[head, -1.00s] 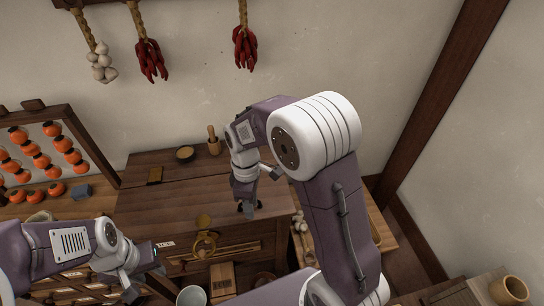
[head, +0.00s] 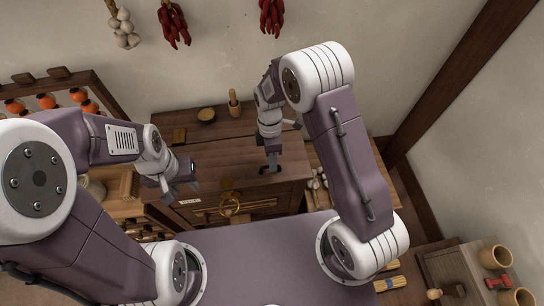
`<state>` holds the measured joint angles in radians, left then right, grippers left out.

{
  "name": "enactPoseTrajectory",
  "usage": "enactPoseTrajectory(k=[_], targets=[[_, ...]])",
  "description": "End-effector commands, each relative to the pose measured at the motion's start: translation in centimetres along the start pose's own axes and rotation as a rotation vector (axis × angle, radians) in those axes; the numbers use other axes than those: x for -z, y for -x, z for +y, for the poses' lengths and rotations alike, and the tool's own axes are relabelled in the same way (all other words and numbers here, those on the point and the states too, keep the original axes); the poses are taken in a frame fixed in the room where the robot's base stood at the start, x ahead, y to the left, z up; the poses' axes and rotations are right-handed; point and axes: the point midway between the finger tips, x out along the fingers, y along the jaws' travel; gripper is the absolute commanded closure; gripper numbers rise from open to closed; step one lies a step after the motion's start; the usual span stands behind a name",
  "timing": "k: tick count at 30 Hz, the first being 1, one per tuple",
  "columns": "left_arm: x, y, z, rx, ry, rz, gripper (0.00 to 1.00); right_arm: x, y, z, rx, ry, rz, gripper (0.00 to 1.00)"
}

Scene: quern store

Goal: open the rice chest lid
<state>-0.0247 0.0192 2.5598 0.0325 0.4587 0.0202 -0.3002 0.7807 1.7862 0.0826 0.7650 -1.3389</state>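The rice chest (head: 292,196) is a dark wooden chest in the middle of the head view. Its lid (head: 225,167) lies flat and looks closed. A round brass fitting (head: 229,197) sits at the chest's front, left of my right gripper. My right gripper (head: 270,169) points down at the lid near its front edge, with a small dark piece at its fingertips. I cannot tell whether it grips this piece. My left gripper (head: 182,192) is to the left of the brass fitting, its fingers apart and empty, near the chest's front left corner.
A small bowl (head: 206,116), a wooden block (head: 179,135) and a pestle in a mortar (head: 234,103) stand at the chest's back. A rack of orange fruit (head: 47,101) is at left. Garlic (head: 317,182) lies to the right. A table with pots (head: 495,257) is at lower right.

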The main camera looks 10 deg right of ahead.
Motion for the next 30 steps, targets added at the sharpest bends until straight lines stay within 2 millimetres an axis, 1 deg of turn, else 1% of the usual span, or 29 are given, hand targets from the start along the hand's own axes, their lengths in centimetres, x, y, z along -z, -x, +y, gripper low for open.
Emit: enactPoseTrajectory(k=[3,8,9,11,12,30], targets=[[0.00,0.09,0.00,0.000,0.000,0.000,0.64,0.00,-0.34,0.00,-0.001,0.000,0.000,0.68],[-0.01,0.05,0.00,0.000,0.000,0.000,0.64,0.00,-0.34,0.02,-0.001,0.000,0.000,0.68],[-0.01,0.05,0.00,0.000,0.000,0.000,0.64,0.00,-0.33,0.02,-0.001,0.000,0.000,0.80],[-0.01,0.05,0.00,0.000,0.000,0.000,0.64,0.00,-0.33,0.02,-0.001,0.000,0.000,0.96],[-0.01,0.05,0.00,0.000,0.000,0.000,0.64,0.00,-0.32,0.01,-0.001,0.000,0.000,1.00],[0.00,0.05,0.00,0.000,0.000,0.000,0.64,0.00,-0.31,0.00,0.000,-0.001,0.000,1.00]])
